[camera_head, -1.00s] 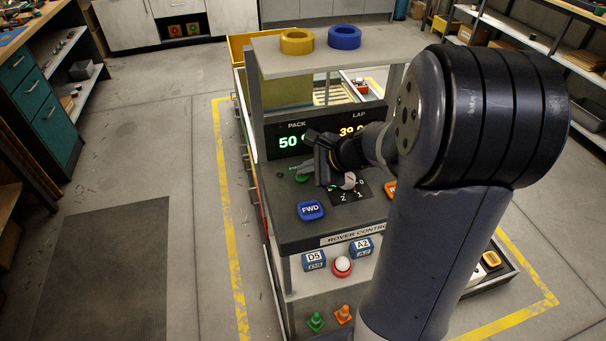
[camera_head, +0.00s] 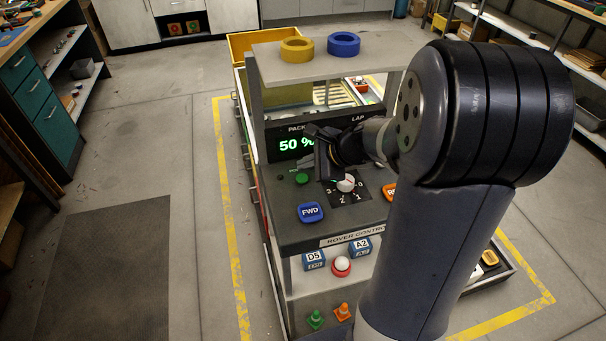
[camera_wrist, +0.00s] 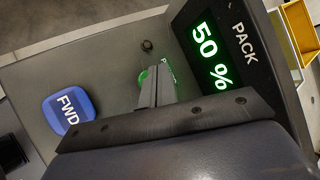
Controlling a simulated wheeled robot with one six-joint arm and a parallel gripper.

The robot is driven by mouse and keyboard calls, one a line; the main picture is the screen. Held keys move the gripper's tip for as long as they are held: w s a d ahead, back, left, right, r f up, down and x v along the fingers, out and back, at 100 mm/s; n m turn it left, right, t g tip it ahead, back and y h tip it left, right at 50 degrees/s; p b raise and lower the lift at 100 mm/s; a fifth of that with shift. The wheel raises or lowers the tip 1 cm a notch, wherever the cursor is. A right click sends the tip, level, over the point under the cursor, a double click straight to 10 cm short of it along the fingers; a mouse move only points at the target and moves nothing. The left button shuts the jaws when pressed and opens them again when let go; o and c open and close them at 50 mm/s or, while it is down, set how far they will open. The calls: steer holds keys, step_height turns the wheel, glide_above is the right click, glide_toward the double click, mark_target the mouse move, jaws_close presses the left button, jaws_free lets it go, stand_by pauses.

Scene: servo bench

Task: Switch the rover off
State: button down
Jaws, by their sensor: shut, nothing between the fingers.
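The rover control bench has a dark top panel (camera_head: 283,222). A round green button (camera_head: 302,179) sits at its back left, with a small label beside it that I cannot fully read. My gripper (camera_head: 323,180) is shut and empty, pointing down just right of the green button in the head view. In the wrist view, the closed fingers (camera_wrist: 156,88) cover part of the green button (camera_wrist: 142,77); I cannot tell whether they touch it. The lit display (camera_head: 290,146) reads PACK 50 %; its LAP figure is hidden behind my arm.
A white rotary knob (camera_head: 346,184) with a numbered scale stands close right of my gripper. A blue FWD button (camera_head: 310,212) is in front, an orange button (camera_head: 389,192) at right. A shelf with yellow (camera_head: 297,50) and blue (camera_head: 344,44) rings overhangs the display.

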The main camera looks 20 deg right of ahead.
mark_target(306, 179)
step_height(306, 179, up, 5)
steer(key=p, duration=0.4)
steer(key=shift+r, duration=0.15)
